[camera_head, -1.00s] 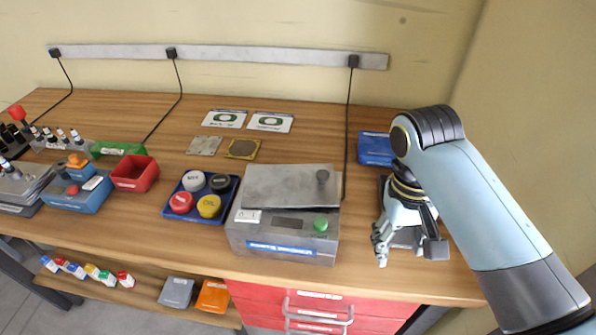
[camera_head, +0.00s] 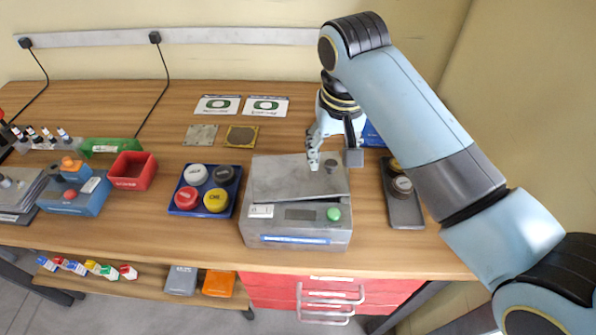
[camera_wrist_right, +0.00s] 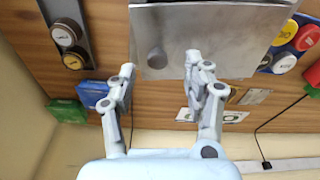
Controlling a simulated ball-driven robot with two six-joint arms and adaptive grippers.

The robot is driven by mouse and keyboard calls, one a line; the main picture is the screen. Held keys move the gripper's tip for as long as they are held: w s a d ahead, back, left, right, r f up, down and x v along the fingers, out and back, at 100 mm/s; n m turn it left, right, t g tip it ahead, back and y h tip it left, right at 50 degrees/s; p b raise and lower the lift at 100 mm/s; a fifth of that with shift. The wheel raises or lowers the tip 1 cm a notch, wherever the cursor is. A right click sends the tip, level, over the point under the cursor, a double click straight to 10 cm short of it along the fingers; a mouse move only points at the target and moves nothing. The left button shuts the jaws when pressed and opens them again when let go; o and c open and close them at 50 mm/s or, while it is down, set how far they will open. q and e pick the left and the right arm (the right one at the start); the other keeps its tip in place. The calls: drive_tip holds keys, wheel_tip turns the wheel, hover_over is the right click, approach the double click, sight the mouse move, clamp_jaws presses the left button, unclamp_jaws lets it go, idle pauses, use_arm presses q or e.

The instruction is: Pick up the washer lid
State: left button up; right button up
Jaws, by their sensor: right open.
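The washer lid (camera_head: 285,182) is a grey metal plate lying on top of the grey washer box (camera_head: 290,235). A dark round knob (camera_head: 331,166) stands near its back right corner. My right gripper (camera_head: 315,160) is open and empty above the back of the lid, close to the knob. In the right wrist view, the lid (camera_wrist_right: 225,35) fills the upper middle, and the open fingers (camera_wrist_right: 160,68) point towards it with the knob (camera_wrist_right: 157,57) between them in the picture. Contact cannot be told. My left gripper is not in view.
A blue bin (camera_head: 373,135) sits behind, partly hidden by my arm. Two cards (camera_head: 241,106) lie at the back.

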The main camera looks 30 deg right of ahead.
sight(331, 163)
drive_tip(key=f, duration=0.3)
drive_tip(key=shift+w+d+f, duration=0.1)
drive_tip(key=shift+w+d, duration=0.05)
drive_tip(key=shift+d, duration=0.05)
clamp_jaws()
